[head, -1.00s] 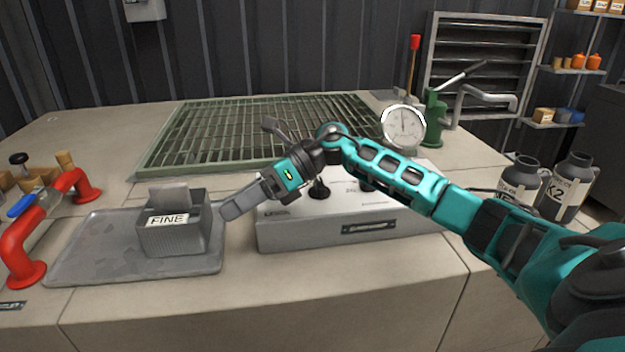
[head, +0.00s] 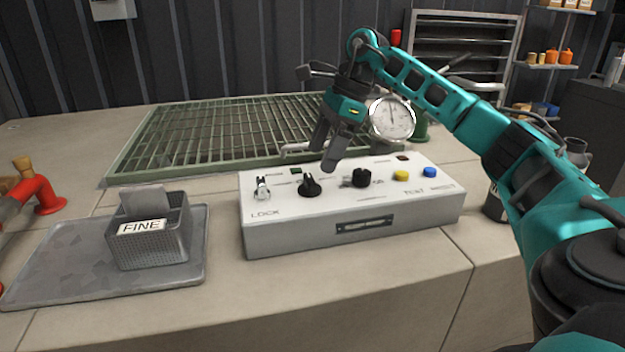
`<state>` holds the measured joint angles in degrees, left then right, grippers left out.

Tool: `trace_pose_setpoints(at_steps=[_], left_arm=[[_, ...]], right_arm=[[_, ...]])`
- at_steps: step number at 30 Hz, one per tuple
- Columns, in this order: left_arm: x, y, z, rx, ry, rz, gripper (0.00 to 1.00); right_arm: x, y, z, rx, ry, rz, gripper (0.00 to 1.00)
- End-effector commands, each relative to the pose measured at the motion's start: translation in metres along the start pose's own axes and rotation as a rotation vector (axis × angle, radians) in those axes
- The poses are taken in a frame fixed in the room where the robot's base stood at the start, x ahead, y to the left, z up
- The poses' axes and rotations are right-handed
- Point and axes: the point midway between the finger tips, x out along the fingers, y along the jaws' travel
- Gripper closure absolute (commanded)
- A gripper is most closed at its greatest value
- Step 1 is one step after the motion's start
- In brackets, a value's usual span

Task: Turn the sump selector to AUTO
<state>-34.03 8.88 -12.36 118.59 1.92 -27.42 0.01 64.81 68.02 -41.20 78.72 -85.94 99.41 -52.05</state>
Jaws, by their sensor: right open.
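A grey control box (head: 285,240) with a white top stands on the counter. Its top bears a left black knob (head: 310,186) with a pointer and a right black knob (head: 361,178). The small labels around both knobs are too blurred to read, so I cannot tell which is the sump selector or where it points. My right gripper (head: 324,156) points down above the back of the box, just above and behind the left black knob. It is open, empty and apart from both knobs. My left gripper is out of view.
A metal toggle (head: 262,188) stands by the word LOCK. A yellow button (head: 401,175) and a blue button (head: 429,172) are at the box's right. A pressure gauge (head: 391,118) and a green grating (head: 160,140) lie behind. A bin marked FINE (head: 150,248) stands left on a tray (head: 60,265).

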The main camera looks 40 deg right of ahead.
Motion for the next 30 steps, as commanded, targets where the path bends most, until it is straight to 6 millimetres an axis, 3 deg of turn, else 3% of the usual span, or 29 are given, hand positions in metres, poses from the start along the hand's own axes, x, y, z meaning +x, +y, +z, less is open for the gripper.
trace_pose_setpoints(at_steps=[3, 9, 21, 30], left_arm=[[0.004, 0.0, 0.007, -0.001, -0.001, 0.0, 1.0], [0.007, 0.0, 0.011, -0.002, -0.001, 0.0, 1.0], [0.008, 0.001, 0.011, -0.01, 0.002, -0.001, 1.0], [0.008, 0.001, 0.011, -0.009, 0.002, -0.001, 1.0]], right_arm=[[0.026, 0.0, -0.001, 0.0, 0.0, 0.002, 0.17], [0.051, 0.0, 0.0, -0.001, 0.0, 0.001, 0.17], [0.059, 0.0, 0.001, 0.0, -0.002, -0.001, 0.17], [0.059, 0.0, 0.001, 0.0, -0.002, -0.001, 0.44]])
